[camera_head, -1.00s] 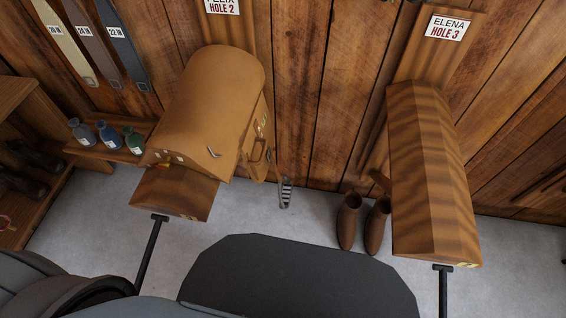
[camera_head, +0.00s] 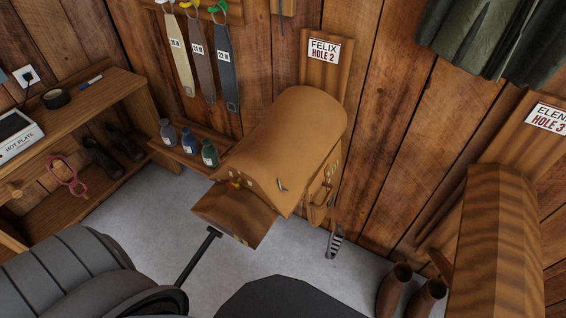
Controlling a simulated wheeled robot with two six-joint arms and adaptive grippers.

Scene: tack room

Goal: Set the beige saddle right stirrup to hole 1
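A tan-beige saddle (camera_head: 290,135) sits on a wooden rack under a sign (camera_head: 323,50) reading FELIX HOLE 2. On its right side a strap with a buckle (camera_head: 322,194) hangs down. A metal stirrup (camera_head: 334,242) hangs below it, just above the floor. The strap holes are too small to read. The saddle's other side is hidden. Neither of my grippers is in view.
An empty wooden rack (camera_head: 490,240) stands at right under a sign (camera_head: 548,115) reading ELENA HOLE 3, with brown boots (camera_head: 410,291) beside it. Several bottles (camera_head: 188,141) stand on a small shelf. A bench (camera_head: 82,119) with a hot plate (camera_head: 17,137) is at left.

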